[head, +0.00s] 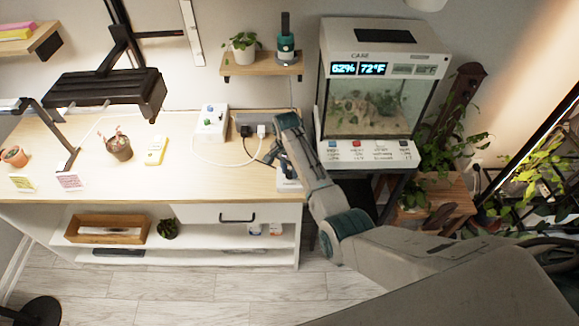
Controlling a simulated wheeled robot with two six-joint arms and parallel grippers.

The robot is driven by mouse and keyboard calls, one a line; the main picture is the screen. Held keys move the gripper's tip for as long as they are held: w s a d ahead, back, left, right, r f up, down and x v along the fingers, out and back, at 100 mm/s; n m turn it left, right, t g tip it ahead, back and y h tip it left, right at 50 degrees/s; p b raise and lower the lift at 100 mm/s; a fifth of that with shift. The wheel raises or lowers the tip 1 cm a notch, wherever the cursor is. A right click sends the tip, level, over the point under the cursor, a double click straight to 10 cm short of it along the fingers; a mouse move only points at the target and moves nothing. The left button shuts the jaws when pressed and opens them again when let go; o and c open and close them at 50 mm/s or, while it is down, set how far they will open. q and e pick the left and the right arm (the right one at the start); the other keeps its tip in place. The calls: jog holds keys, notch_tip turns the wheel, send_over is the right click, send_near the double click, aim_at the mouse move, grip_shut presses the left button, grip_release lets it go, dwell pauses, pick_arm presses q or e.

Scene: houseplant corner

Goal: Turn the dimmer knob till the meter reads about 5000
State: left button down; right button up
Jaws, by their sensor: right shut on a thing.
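My right gripper (275,155) is over the right end of the bench, at a small white box (291,184) near the front edge. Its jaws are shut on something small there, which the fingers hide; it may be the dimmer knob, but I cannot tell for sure. Another white box (211,122) with a green and a blue control stands at the back of the bench, with a white cord. A yellow handheld device (155,150), probably the meter, lies mid-bench; its reading is too small to make out. My left gripper is not in view.
A black lamp (105,88) hangs over the left of the bench (110,190). A potted cactus (118,147) stands beneath it. A power strip (258,122) with plugs lies behind my right gripper. A glass terrarium (375,100) stands close to the right of my arm.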

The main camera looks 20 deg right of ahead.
aim_at(289, 170)
jog(key=m+p, duration=0.2)
jog(key=m, duration=0.3)
jog(key=shift+r, duration=0.1)
dwell(0.4)
jog(key=o, duration=1)
jog(key=shift+w+r+b, duration=0.15)
jog(key=shift+r+b, duration=0.55)
jog(key=shift+r, duration=2)
jog(key=shift+w+r+b, duration=0.1)
jog(key=shift+r+b, duration=0.55)
jog(key=shift+r, duration=2)
